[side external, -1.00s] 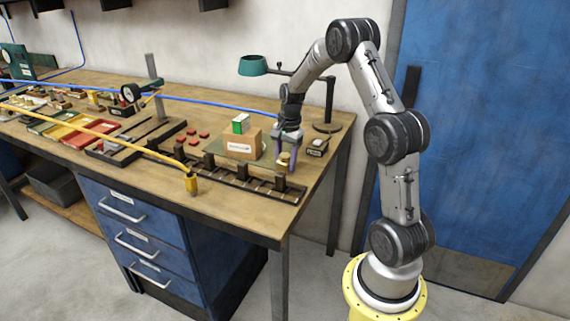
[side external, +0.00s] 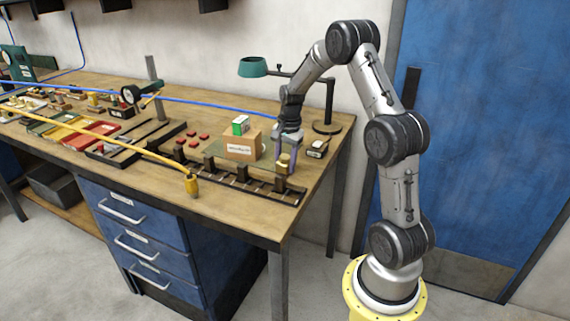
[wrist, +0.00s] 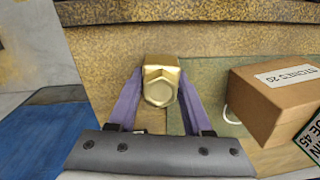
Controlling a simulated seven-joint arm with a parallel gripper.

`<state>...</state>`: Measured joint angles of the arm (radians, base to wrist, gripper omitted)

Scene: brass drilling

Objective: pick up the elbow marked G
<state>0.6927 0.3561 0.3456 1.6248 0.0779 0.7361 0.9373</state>
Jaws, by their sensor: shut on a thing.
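A brass elbow (wrist: 160,86) with a hexagonal end sits between the two purple fingers of my gripper (wrist: 160,97) in the wrist view. The fingers touch it on both sides, and my gripper is shut on it. No letter G is legible on it. In the side view, my gripper (side external: 285,162) points down near the right end of the bench, with the small brass elbow (side external: 283,160) at its fingertips, by the end of a dark slotted rack. I cannot tell whether the elbow is clear of what lies beneath it.
A cardboard box (side external: 243,147) with a green and white carton (side external: 240,126) on it stands left of my gripper. The dark rack (side external: 240,176) runs along the front edge. A lamp (side external: 328,100) and a small labelled block (side external: 317,148) stand behind, to the right.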

